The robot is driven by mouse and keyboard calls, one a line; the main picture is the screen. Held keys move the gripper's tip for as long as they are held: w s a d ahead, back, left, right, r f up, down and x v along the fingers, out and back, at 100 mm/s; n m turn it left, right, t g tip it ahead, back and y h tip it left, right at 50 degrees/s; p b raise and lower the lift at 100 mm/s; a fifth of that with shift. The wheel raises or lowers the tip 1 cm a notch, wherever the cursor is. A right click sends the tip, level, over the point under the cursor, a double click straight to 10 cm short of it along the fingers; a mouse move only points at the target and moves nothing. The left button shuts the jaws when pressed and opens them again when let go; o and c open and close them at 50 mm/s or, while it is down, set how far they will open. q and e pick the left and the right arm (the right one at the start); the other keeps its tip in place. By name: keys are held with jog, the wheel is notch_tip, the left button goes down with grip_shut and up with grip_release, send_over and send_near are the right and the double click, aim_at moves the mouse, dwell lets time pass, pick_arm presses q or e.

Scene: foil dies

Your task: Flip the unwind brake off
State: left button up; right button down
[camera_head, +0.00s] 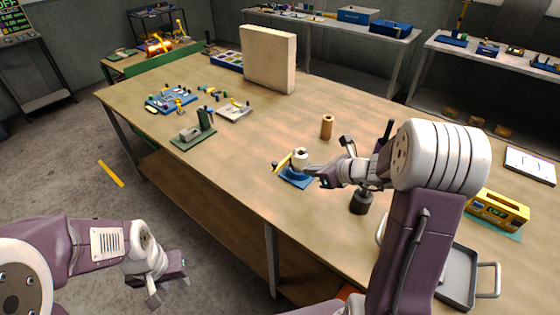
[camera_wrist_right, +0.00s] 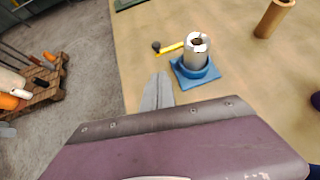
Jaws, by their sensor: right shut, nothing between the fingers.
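The unwind stand has a blue base (camera_head: 297,180) on the table, and its blue base also shows in the right wrist view (camera_wrist_right: 207,78). A pale roll (camera_head: 301,156) stands upright on it; the same roll shows in the right wrist view (camera_wrist_right: 196,50). A yellow brake lever (camera_head: 283,162) sticks out from its left side. In the right wrist view the yellow lever (camera_wrist_right: 171,47) ends in a dark knob (camera_wrist_right: 156,47). My right gripper (camera_head: 311,172) is shut and empty, close beside the stand; its fingertips (camera_wrist_right: 160,76) point toward the lever, apart from it. My left gripper (camera_head: 180,270) hangs off the table's front; its fingers are unclear.
A brown cylinder (camera_head: 327,127) stands behind the stand. A dark round post (camera_head: 361,203) is to the right, below my right arm. A grey tray (camera_head: 459,278) and a yellow box (camera_head: 498,209) lie further right.

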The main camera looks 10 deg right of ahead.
jog(key=r+x, duration=0.1)
jog(key=x, duration=1.3)
jog(key=shift+w+a+r+p, duration=0.2)
jog(key=shift+w+a+p, duration=0.2)
jog(key=shift+w, duration=0.05)
